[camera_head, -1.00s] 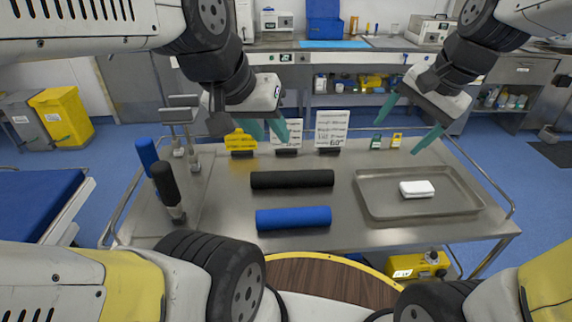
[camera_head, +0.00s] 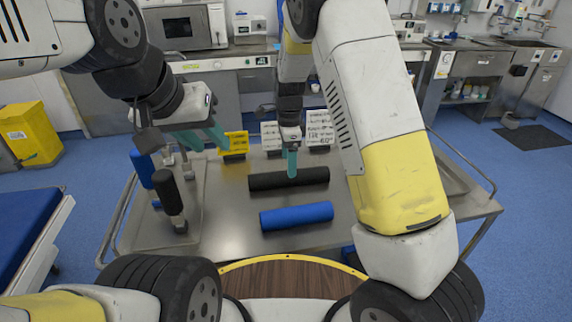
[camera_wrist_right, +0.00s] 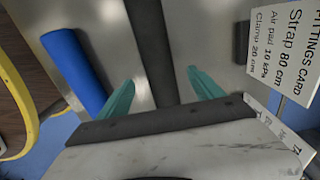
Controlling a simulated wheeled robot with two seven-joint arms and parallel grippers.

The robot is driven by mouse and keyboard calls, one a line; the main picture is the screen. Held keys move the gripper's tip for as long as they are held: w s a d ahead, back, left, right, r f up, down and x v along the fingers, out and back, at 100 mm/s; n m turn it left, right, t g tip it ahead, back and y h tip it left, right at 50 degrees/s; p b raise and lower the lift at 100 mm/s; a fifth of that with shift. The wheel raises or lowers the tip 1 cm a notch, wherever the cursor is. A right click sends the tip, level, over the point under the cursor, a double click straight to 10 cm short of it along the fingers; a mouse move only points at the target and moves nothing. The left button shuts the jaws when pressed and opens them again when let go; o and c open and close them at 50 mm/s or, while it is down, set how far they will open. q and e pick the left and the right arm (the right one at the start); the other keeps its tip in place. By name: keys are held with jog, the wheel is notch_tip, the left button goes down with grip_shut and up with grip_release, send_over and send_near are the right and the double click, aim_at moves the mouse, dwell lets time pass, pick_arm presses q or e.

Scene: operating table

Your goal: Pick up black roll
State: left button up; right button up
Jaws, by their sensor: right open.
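The black roll (camera_head: 262,181) lies across the steel table, behind the blue roll (camera_head: 297,216). My right gripper (camera_head: 292,162) points down above the black roll, near its middle. In the right wrist view its two teal fingers (camera_wrist_right: 163,92) are open, one on each side of the black roll (camera_wrist_right: 152,45), with gaps to it. I cannot tell how far above the roll the tips are. My left gripper (camera_head: 205,137) is open and empty, in the air over the left part of the table near the yellow card.
A blue-handled post and a black-handled post (camera_head: 169,194) stand on the left of the table. Cards (camera_head: 319,127) stand at the back edge. My right arm hides most of the metal tray (camera_head: 455,180) on the right.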

notch_tip(320, 180, down, 6)
jog(key=shift+r, duration=0.1)
jog(key=shift+d, duration=0.1)
jog(key=c, duration=1.6)
